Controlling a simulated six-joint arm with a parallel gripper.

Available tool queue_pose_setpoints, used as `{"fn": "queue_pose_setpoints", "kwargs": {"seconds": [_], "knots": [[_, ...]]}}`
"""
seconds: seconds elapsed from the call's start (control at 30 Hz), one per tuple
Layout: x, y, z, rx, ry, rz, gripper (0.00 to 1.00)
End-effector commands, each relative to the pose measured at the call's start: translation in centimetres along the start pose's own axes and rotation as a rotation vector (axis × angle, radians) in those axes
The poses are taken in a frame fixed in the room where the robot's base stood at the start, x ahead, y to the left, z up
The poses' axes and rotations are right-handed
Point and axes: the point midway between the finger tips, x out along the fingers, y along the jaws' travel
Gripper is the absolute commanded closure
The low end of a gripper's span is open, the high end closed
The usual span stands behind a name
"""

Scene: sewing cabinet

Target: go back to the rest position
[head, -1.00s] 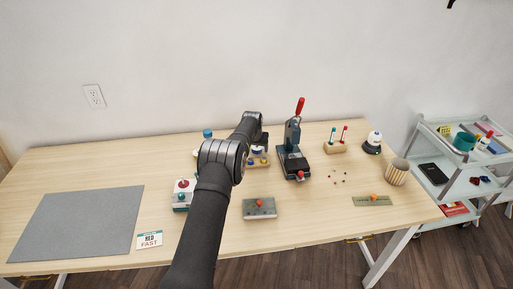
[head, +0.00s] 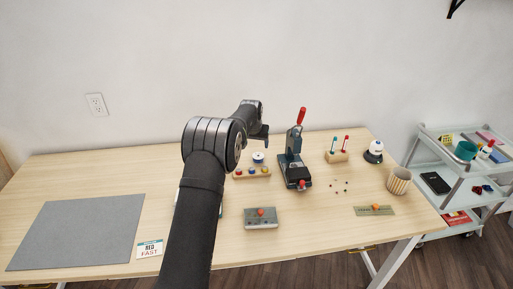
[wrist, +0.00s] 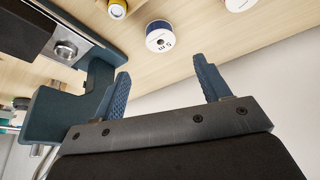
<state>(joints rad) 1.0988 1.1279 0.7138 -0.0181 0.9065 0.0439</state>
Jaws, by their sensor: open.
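My gripper (wrist: 166,80) is open and empty in the wrist view, with its two blue fingers apart and nothing between them. In the head view the end of my arm (head: 257,125) is raised over the back of the table (head: 110,173), left of the dark press with a red handle (head: 292,164). The spool also shows in the head view (head: 258,157).
The press frame (wrist: 60,112) looms close to the left finger in the wrist view. A wooden rack with coloured tops (head: 252,173) and a grey box with a red knob (head: 261,218) stand on the table. A grey mat (head: 75,232) lies bare at left.

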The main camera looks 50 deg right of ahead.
Motion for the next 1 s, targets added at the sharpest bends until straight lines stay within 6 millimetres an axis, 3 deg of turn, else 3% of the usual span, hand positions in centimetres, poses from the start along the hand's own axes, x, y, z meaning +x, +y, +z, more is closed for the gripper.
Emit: {"fn": "queue_pose_setpoints", "kwargs": {"seconds": [0.2, 0.57, 1.0], "knots": [[-0.7, 0.0, 0.0, 0.0, 0.0, 0.0, 0.31], [-0.2, 0.0, 0.0, 0.0, -0.001, 0.0, 0.31], [6.0, 0.0, 0.1, 0.001, -0.002, 0.001, 0.31]]}}
